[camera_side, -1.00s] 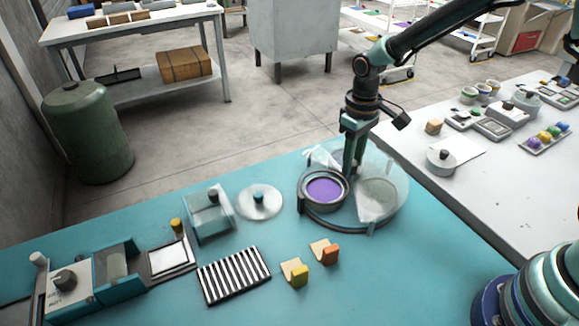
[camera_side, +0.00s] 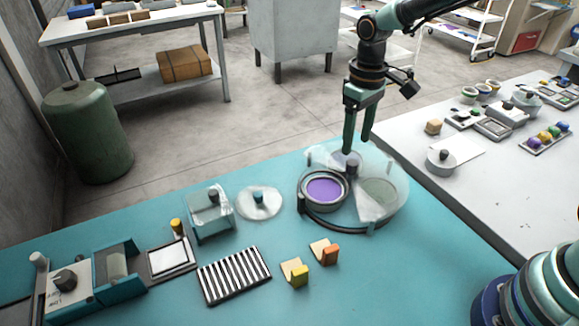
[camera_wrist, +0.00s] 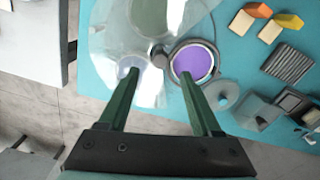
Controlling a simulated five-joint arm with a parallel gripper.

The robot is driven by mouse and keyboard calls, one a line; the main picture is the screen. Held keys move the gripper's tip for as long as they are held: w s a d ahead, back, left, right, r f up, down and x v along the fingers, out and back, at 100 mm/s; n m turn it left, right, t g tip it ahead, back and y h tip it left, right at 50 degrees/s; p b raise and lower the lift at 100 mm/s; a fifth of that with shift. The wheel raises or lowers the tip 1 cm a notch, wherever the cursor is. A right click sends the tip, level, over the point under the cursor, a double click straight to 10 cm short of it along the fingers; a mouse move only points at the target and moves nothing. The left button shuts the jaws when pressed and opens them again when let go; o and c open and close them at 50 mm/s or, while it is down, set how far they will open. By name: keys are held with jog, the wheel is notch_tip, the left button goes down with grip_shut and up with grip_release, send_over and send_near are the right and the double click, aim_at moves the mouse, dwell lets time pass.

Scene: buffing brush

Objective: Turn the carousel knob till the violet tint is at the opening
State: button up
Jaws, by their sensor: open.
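The carousel (camera_side: 372,221) stands on the teal table under a clear cover. The violet tint (camera_side: 325,190) sits inside the dark ring of the opening at its front left; it also shows in the wrist view (camera_wrist: 193,62). A grey-green tint (camera_side: 380,190) is under the cover to the right. The dark carousel knob (camera_side: 353,167) is at the middle, and it shows in the wrist view (camera_wrist: 160,59) beyond the fingertips. My gripper (camera_side: 356,148) is open and empty above the knob, apart from it. The fingers are spread wide in the wrist view (camera_wrist: 158,76).
A round clear lid with a blue knob (camera_side: 259,202) and a clear-topped teal box (camera_side: 210,215) stand to the left. A striped block (camera_side: 234,275) and two small wooden blocks with yellow (camera_side: 300,274) and orange (camera_side: 331,252) ends lie in front.

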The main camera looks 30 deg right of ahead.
aim_at(353, 162)
notch_tip(353, 162, up, 6)
jog(key=shift+f, duration=0.1)
dwell(0.4)
jog(key=s+d+r+m+t, duration=0.1)
jog(key=s+d+r+t, duration=0.1)
jog(key=s, duration=0.4)
jog(key=s+d+r+m+t, duration=0.2)
jog(key=s+d+r+t, duration=0.1)
jog(key=s+d, duration=0.2)
jog(key=shift+s+r+t, duration=0.3)
jog(key=shift+s+r, duration=0.05)
jog(key=shift+s, duration=0.9)
